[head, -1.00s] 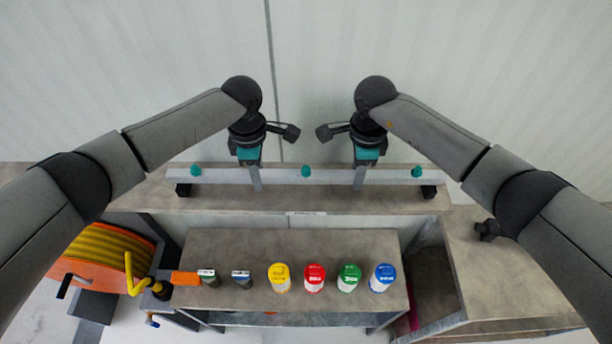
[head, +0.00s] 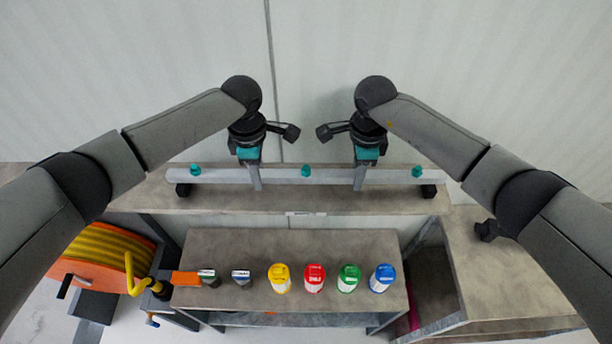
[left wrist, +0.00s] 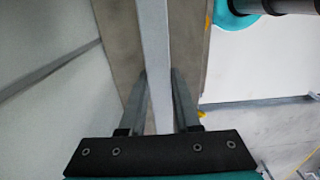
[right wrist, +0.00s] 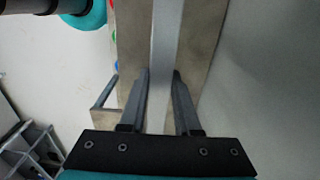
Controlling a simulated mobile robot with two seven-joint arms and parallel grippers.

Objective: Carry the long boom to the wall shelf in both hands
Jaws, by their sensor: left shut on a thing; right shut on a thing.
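The long boom (head: 280,175) is a pale grey bar with teal knobs along it and black blocks at both ends. It lies level, left to right, over the wall shelf (head: 300,203); its black ends appear to rest on the shelf top, though a small gap cannot be ruled out. My left gripper (head: 256,184) is shut on the boom left of its middle knob. My right gripper (head: 359,184) is shut on it right of that knob. The boom also runs between the fingers in the left wrist view (left wrist: 155,60) and the right wrist view (right wrist: 164,60).
Below the shelf, a bench (head: 330,250) holds yellow, red, green and blue capped jars and small boxes. An orange reel (head: 100,255) with yellow hose stands at left. The wall is close behind the shelf.

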